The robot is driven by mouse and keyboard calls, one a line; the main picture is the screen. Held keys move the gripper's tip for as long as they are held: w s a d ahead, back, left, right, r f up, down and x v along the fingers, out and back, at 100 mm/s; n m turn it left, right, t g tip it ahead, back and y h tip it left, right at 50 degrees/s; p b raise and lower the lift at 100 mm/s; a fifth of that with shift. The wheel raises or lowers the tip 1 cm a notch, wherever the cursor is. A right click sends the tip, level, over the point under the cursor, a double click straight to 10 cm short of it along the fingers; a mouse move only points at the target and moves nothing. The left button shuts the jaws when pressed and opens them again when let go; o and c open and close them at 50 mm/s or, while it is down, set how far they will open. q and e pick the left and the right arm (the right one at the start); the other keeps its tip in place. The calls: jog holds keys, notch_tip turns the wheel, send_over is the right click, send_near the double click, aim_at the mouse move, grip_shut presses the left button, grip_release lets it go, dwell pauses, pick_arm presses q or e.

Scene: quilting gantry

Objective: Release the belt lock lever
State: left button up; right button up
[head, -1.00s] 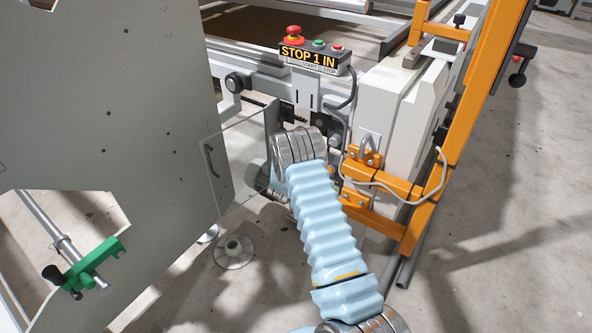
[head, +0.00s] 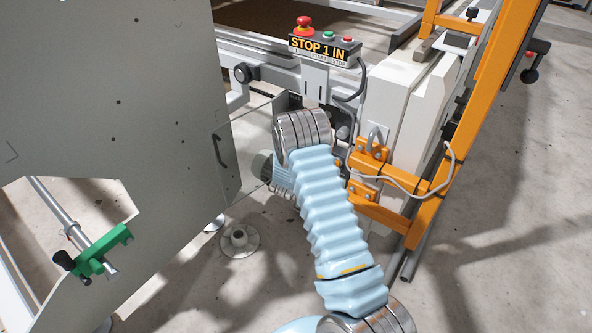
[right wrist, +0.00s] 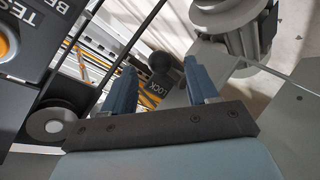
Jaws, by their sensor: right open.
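The belt lock lever shows in the right wrist view with a dark round knob (right wrist: 161,62) and a grey plate marked LOCK (right wrist: 153,89). My right gripper (right wrist: 159,65) is open, with one blue finger on each side of the knob in the picture. Gaps show between the fingers and the knob, and I cannot tell whether either touches the lever. In the head view my right arm reaches to the machine's side, and its wrist hides the gripper and the lever. My left gripper is not in view.
A control box (head: 323,48) with a red stop button sits above my right wrist. An orange frame (head: 432,195) stands to the right, with a loose grey cable. A large grey panel (head: 110,90) and a clear door (head: 240,150) are at left. A round black-rimmed roller (right wrist: 53,126) lies left of the gripper.

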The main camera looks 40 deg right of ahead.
jog(key=v, duration=0.9)
jog(key=shift+a+p, duration=0.15)
jog(key=shift+p, duration=0.2)
jog(key=shift+s, duration=0.1)
